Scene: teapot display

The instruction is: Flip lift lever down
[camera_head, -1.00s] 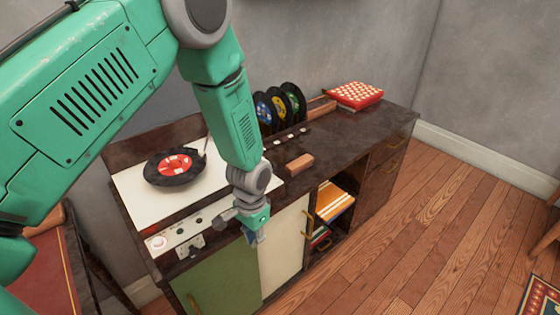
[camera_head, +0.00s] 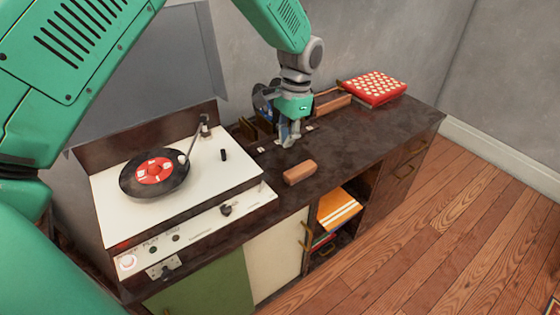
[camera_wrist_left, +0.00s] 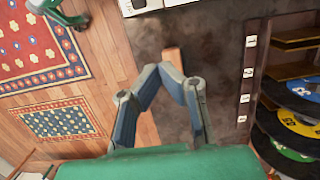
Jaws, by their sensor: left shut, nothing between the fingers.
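The record player (camera_head: 240,172) has a cream deck, with a black record (camera_head: 129,181) with a red label on it. Its tonearm (camera_head: 194,137) reaches over the record. A small black lever (camera_head: 223,155) stands up on the deck right of the tonearm; I take it for the lift lever. My left gripper (camera_head: 287,138) is above the dark cabinet top, right of the player and apart from the lever. It is shut and empty, and its fingers (camera_wrist_left: 172,72) meet in the wrist view. The lever is not visible there. My right gripper is not in view.
A wooden block (camera_head: 299,172) lies on the dark cabinet top (camera_head: 365,135). Records (camera_wrist_left: 300,122) stand in a rack beside my left gripper, partly hidden behind it in the head view. A red patterned box (camera_head: 374,88) sits at the far right. A black knob (camera_head: 226,210) is on the front panel.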

